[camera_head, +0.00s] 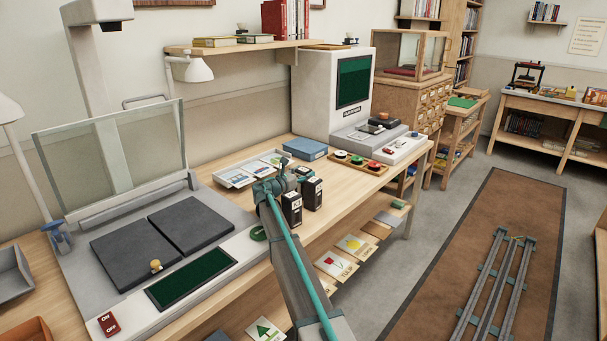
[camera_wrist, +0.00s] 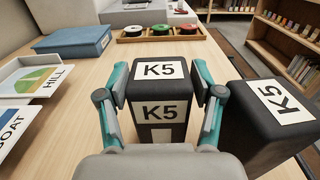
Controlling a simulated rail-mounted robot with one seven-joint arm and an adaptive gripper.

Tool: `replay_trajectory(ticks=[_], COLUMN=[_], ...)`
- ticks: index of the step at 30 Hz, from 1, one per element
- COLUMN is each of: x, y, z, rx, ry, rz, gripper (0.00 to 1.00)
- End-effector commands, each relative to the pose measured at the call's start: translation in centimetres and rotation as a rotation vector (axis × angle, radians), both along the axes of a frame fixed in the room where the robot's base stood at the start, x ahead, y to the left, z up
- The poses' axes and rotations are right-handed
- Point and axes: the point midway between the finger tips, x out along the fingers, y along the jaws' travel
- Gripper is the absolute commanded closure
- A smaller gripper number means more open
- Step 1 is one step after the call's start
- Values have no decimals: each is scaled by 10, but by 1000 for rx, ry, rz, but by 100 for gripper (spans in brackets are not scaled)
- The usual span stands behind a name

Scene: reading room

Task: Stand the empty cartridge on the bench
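Two black cartridges with white K5 labels stand upright side by side. One K5 cartridge (camera_wrist: 162,84) is between my gripper's (camera_wrist: 162,88) teal fingers in the wrist view, with a pale patch low on its label side. The fingers lie close along both sides; whether they press on it is unclear. I cannot tell which is empty. The wooden bench (camera_head: 235,207) is below.
A blue box (camera_head: 305,148), a tray of picture cards (camera_head: 234,178) and a rack of coloured spools (camera_head: 357,163) lie beyond my gripper. A large reader with dark pads (camera_head: 190,223) stands at the left. Cards stick out below the bench's front edge.

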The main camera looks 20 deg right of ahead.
Motion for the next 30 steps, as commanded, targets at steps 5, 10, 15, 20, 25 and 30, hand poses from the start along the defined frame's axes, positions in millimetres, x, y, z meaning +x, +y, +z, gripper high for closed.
replay_trajectory(ticks=[5, 10, 15, 20, 25, 30], x=[0, -5, -18, -33, -47, -54], y=[0, 8, 32, 60, 85, 101], z=[1, 2, 2, 2, 2, 2], rx=[0, 0, 0, 0, 0, 0], ry=[0, 1, 1, 1, 1, 1], rz=[0, 1, 2, 2, 1, 1], gripper=[34, 34, 34, 34, 34, 34])
